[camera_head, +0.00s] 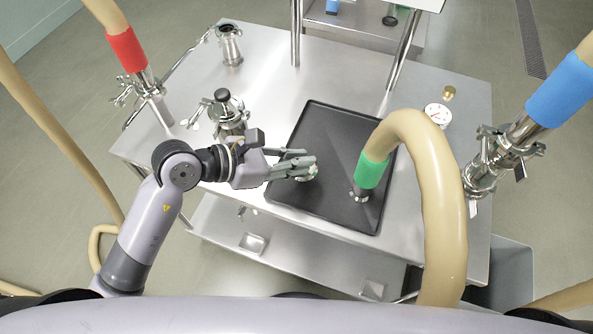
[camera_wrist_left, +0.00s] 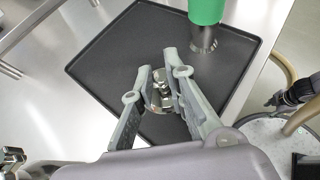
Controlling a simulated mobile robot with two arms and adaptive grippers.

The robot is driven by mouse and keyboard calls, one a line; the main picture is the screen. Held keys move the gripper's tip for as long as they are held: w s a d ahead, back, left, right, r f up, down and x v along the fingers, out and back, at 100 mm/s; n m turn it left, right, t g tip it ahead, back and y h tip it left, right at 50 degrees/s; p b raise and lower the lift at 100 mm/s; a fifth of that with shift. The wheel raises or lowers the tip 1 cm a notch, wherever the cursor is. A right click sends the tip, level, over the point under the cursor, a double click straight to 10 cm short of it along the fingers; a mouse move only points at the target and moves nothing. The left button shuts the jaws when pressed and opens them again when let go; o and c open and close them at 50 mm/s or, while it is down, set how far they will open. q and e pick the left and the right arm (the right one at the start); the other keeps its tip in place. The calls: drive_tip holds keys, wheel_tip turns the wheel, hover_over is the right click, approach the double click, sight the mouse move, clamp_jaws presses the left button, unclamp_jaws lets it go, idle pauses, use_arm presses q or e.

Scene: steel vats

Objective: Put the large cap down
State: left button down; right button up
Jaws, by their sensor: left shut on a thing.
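My left gripper (camera_head: 308,168) is over the black tray (camera_head: 318,118), left of the green-banded hose end. In the left wrist view its fingers (camera_wrist_left: 168,75) are shut on a small shiny metal piece, which I take for the large cap (camera_wrist_left: 161,97). In the head view only a bit of the cap (camera_head: 309,176) shows at the fingertips, the rest hidden by the fingers. I cannot tell whether the cap touches the tray. The tray also shows in the left wrist view (camera_wrist_left: 110,60), bare around the fingers. My right gripper is not in view.
A hose with a green band (camera_head: 373,168) stands with its metal end on the tray's right part. A black-topped steel fitting (camera_head: 226,112) and a pipe piece (camera_head: 230,46) stand on the steel table (camera_head: 270,65). A white gauge (camera_head: 437,114) and a brass piece (camera_head: 448,92) lie right.

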sight(296, 183)
use_arm(q)
wheel_tip(296, 183, down, 5)
drive_tip(key=shift+r, duration=0.1)
drive_tip(key=shift+f+b, duration=0.35)
drive_tip(key=shift+b, duration=0.05)
drive_tip(key=c, duration=1.6)
unclamp_jaws()
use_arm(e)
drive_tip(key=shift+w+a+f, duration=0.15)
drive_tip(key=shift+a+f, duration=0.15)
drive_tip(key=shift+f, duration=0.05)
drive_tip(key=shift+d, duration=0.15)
use_arm(q)
drive_tip(key=shift+r, duration=0.3)
drive_tip(key=v, duration=1)
drive_tip(key=shift+s+a+b, duration=0.1)
drive_tip(key=shift+a+b, duration=0.15)
drive_tip(key=shift+b, duration=0.15)
drive_tip(key=shift+s+a+r, duration=0.3)
drive_tip(key=shift+a+r, duration=0.1)
drive_tip(key=shift+a, duration=0.15)
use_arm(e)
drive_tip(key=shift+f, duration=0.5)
